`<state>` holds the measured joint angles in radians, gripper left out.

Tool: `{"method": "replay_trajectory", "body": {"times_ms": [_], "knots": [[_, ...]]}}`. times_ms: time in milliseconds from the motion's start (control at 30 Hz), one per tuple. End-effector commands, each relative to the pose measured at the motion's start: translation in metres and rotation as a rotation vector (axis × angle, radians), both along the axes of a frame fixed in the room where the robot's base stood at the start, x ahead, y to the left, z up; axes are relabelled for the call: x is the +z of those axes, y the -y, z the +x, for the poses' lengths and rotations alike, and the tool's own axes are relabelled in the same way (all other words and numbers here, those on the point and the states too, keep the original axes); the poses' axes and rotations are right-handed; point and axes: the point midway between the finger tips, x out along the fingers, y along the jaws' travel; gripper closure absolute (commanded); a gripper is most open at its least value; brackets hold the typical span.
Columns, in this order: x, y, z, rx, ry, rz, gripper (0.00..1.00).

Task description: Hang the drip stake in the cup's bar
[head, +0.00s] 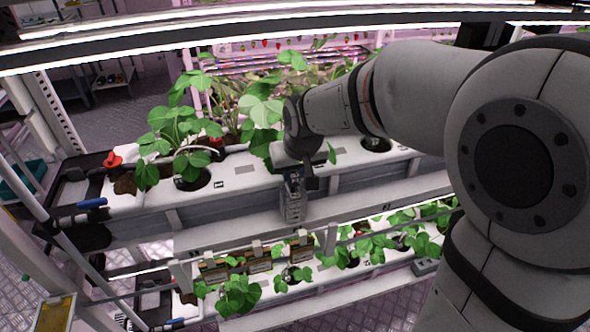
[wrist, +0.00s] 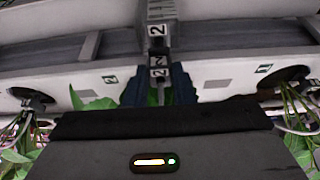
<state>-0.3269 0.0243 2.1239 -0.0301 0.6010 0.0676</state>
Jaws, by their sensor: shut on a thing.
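A grey cup (head: 293,205) with a slotted face is at the front side of the upper white gutter, just below my gripper (head: 300,178) in the head view. In the wrist view the grey cup (wrist: 160,10) shows at top centre, above a "2" label. My gripper (wrist: 158,85) has its dark blue fingers close together there. A thin grey piece with a "2" tag, seemingly the drip stake (wrist: 159,69), is between the fingers, in line with the cup. Its lower part is hidden by the gripper body. I cannot tell whether stake and cup touch.
The upper gutter (head: 240,172) has strawberry plants (head: 175,140) in round holes, with leaves close around my gripper. A lower gutter (head: 330,275) holds more plants and several small brown boxes (head: 258,262). A red valve (head: 112,160) is at the left end.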

Motion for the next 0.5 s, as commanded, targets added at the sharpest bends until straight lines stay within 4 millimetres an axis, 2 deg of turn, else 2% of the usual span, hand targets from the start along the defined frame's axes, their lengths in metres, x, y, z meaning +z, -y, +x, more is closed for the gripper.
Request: {"method": "replay_trajectory", "body": {"times_ms": [500], "knots": [[-0.017, 0.000, 0.000, 0.000, 0.000, 0.000, 0.99]]}}
